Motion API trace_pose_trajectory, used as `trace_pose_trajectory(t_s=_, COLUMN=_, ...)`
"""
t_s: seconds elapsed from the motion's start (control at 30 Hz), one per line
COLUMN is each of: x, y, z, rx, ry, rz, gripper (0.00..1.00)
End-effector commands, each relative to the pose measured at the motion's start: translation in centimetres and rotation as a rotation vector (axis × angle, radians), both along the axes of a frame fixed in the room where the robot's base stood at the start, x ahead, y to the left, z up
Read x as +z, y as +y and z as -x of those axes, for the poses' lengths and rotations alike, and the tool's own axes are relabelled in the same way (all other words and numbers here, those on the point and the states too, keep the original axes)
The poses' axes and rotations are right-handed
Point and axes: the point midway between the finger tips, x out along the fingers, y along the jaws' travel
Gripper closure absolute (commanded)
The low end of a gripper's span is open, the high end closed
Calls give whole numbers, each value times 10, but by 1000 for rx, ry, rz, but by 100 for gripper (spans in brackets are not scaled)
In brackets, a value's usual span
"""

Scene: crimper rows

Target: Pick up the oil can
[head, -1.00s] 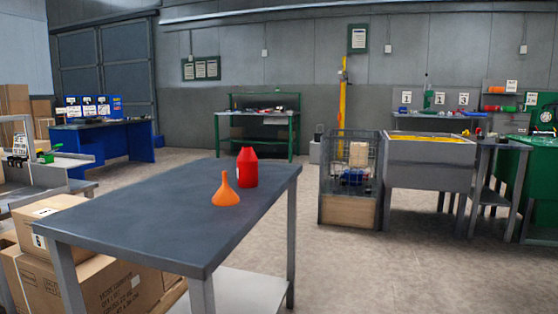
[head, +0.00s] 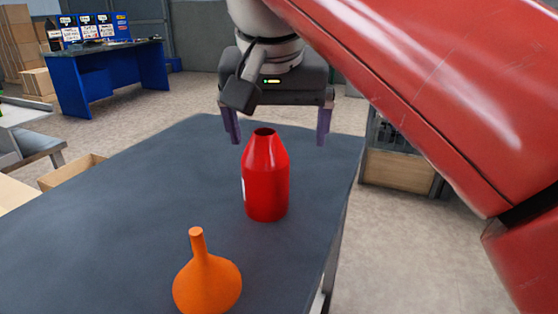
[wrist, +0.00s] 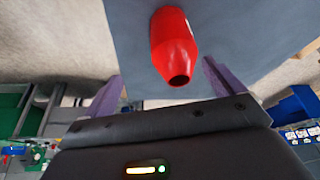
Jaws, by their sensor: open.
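The oil can is a red bottle-like can (head: 266,180) with a tapered top and a dark opening. It stands upright on the dark grey table (head: 130,215) near its right edge. My gripper (head: 277,140) is open and empty, just behind and above the can in the head view, fingers pointing down at either side of the can's top. In the wrist view the can (wrist: 173,45) shows between and beyond the two purple fingers (wrist: 160,78), with no contact visible. The can's lower part is not hidden in the head view.
An orange funnel (head: 207,280) stands on the table in front of the can, slightly left. The table's left part is clear. A blue workbench (head: 105,75) stands at the back left. A wooden-based bin (head: 400,170) stands beyond the table's right edge.

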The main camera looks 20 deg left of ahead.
Motion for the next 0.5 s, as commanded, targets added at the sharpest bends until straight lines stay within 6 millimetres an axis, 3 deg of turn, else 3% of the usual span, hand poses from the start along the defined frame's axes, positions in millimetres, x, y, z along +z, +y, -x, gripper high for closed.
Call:
trace_pose_trajectory(t_s=0.17, x=0, y=12, z=3, rx=2, ry=8, rz=-7, gripper=7)
trace_pose_trajectory(t_s=0.5, x=-41, y=18, z=-11, rx=2, ry=7, rz=-5, gripper=7)
